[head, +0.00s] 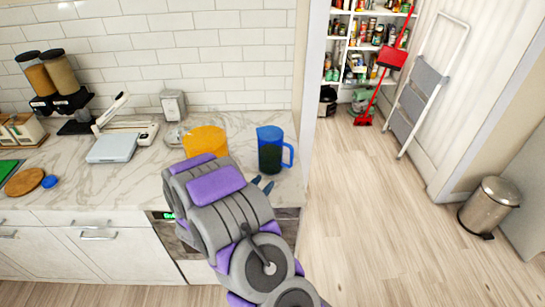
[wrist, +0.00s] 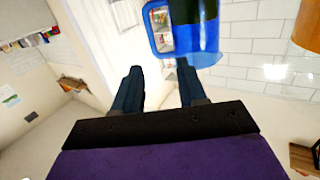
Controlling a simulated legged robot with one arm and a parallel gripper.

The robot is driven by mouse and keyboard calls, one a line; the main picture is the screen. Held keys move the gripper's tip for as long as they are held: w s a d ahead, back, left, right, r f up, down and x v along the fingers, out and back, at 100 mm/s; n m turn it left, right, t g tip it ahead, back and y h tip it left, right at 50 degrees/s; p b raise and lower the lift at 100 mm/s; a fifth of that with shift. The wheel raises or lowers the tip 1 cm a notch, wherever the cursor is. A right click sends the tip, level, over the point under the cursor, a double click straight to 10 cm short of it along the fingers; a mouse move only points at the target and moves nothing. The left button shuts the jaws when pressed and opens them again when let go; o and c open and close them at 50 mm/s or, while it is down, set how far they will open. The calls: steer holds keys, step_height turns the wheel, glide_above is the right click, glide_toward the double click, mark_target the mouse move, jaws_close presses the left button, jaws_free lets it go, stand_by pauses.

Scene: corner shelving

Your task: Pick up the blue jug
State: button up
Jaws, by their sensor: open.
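The blue jug (head: 270,150) stands upright on the marble counter near its right end, with its handle toward the right. In the wrist view the jug (wrist: 206,35) shows at the top, its handle to the left, beyond the fingertips. My gripper (head: 262,185) is just in front of the jug's lower part in the head view, partly hidden by my arm. In the wrist view my gripper (wrist: 158,80) has its two dark fingers apart with nothing between them. The jug appears apart from the fingers.
An orange container (head: 205,141) stands left of the jug, partly behind my arm. A metal napkin holder (head: 173,105), a scale (head: 114,147) and dispensers (head: 48,75) are farther left. A trash bin (head: 490,207) and a folding ladder (head: 419,90) stand right; the floor between is clear.

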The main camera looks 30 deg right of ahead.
steer(key=b, duration=0.2)
glide_toward(291, 153)
steer(key=w+d+f, duration=0.2)
steer(key=w+d, duration=0.1)
steer(key=d, duration=0.2)
steer(key=shift+h, duration=0.4)
steer(key=d, duration=0.2)
steer(key=w+d+r+b, duration=0.1)
steer(key=shift+w+d, duration=0.15)
steer(key=shift+d, duration=0.2)
steer(key=shift+w+d, duration=0.35)
steer(key=shift+d, duration=0.15)
jaws_close()
steer(key=shift+r, duration=0.1)
stand_by(0.5)
